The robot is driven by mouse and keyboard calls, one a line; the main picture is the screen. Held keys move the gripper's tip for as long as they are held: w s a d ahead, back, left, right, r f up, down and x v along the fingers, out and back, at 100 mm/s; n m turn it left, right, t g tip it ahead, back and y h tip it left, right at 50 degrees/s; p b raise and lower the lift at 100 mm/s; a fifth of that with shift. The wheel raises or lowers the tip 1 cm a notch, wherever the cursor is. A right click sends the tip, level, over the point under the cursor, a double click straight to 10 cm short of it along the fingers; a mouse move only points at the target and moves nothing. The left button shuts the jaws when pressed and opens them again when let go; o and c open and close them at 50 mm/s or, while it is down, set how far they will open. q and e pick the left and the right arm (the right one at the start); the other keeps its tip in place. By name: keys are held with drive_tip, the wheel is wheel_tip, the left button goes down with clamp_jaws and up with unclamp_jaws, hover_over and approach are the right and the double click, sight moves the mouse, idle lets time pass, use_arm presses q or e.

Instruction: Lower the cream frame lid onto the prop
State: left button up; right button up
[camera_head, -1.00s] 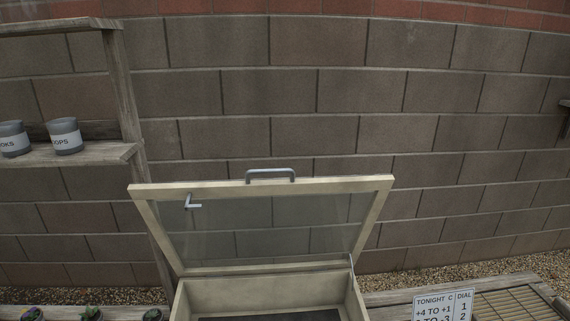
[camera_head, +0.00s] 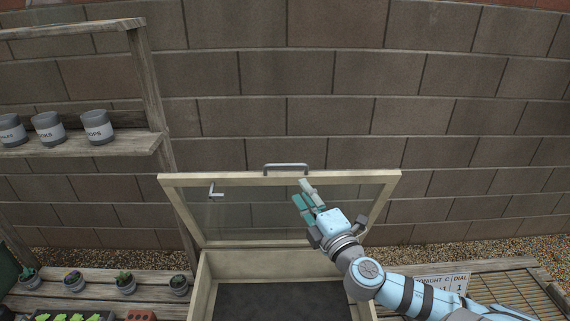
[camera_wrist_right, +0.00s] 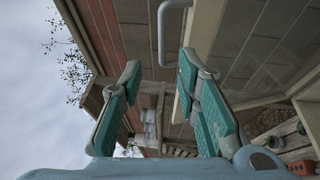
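The cream frame lid (camera_head: 230,180) stands raised and tilted back on the cream box (camera_head: 300,262), with a glazed pane and a grey handle (camera_head: 286,167) on its top edge. A small grey metal piece (camera_head: 214,191), perhaps the prop, is at the pane's upper left. My right gripper (camera_head: 305,193) is in front of the pane, below and right of the handle. In the right wrist view its fingers (camera_wrist_right: 160,90) are apart with nothing between them, and the handle (camera_wrist_right: 165,30) is beyond the fingertips. My left gripper is not in view.
A wooden shelf with grey labelled pots (camera_head: 48,128) stands at the left. Small potted plants (camera_head: 125,282) sit on planks at lower left. A sign (camera_head: 440,281) and a slatted surface (camera_head: 515,285) lie at lower right, partly behind my arm. A block wall (camera_head: 440,110) is behind.

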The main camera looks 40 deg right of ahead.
sight(286, 164)
drive_tip(key=x, duration=0.3)
drive_tip(key=p+x, duration=0.1)
drive_tip(key=x, duration=0.3)
drive_tip(key=p+x, duration=0.1)
drive_tip(key=x, duration=0.3)
drive_tip(key=shift+s+d, duration=0.1)
drive_tip(key=shift+d, duration=0.15)
drive_tip(key=shift+w, duration=0.45)
drive_tip(key=shift+c, duration=0.2)
clamp_jaws()
drive_tip(key=shift+f, duration=0.1)
